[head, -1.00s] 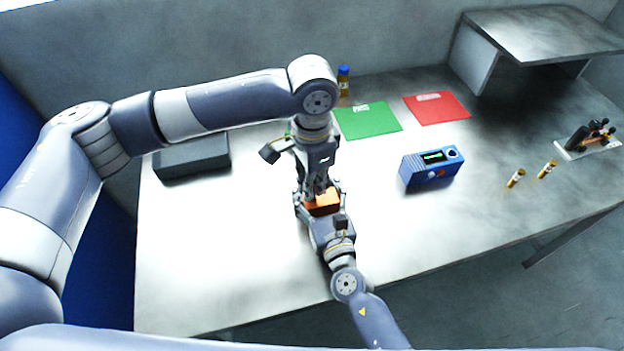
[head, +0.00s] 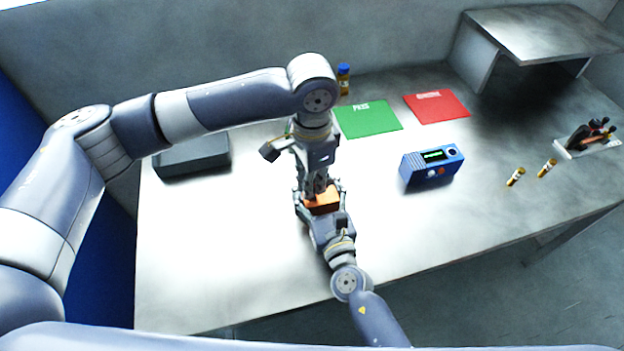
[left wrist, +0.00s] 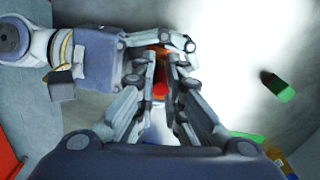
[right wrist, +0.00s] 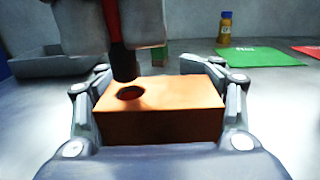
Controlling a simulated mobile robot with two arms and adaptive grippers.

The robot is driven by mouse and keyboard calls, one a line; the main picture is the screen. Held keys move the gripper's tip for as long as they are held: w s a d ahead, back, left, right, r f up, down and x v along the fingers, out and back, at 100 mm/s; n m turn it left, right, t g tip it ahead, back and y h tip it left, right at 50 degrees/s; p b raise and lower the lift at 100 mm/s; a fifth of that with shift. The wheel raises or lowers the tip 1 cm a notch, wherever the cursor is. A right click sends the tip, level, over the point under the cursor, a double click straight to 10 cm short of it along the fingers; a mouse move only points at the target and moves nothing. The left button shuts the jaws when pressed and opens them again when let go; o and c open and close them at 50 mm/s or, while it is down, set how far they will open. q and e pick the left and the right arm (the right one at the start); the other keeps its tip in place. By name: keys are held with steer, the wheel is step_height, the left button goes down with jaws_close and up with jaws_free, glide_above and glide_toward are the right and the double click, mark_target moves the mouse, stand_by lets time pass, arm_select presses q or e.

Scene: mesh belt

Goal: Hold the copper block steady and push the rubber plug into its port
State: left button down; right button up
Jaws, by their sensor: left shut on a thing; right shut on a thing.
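The copper block (right wrist: 165,112) sits between the fingers of my right gripper (right wrist: 158,90), which is shut on it from both sides. A round dark port (right wrist: 131,92) opens in its top face, left of the middle. The block also shows orange in the head view (head: 322,203). My left gripper (head: 318,190) points down over the block, shut on the rubber plug. The plug (right wrist: 122,62), red above with a dark lower end, hangs upright close to the port; I cannot tell whether its tip touches the block. Its red part shows between the fingers in the left wrist view (left wrist: 159,89).
A dark grey tray (head: 192,158) lies at the back left of the table. A green mat (head: 368,119), a red mat (head: 437,107) and a blue device (head: 432,167) are to the right. The table's front left is clear.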

arm_select(q)
steer(key=shift+f, duration=1.1)
stand_by(0.3)
steer(key=shift+f, duration=0.25)
steer(key=shift+r, duration=0.1)
steer(key=shift+r, duration=1)
steer(key=shift+f, duration=1.15)
stand_by(0.9)
steer(key=c, duration=1.6)
jaws_free()
step_height(320, 180, up, 12)
steer(key=shift+r, duration=0.1)
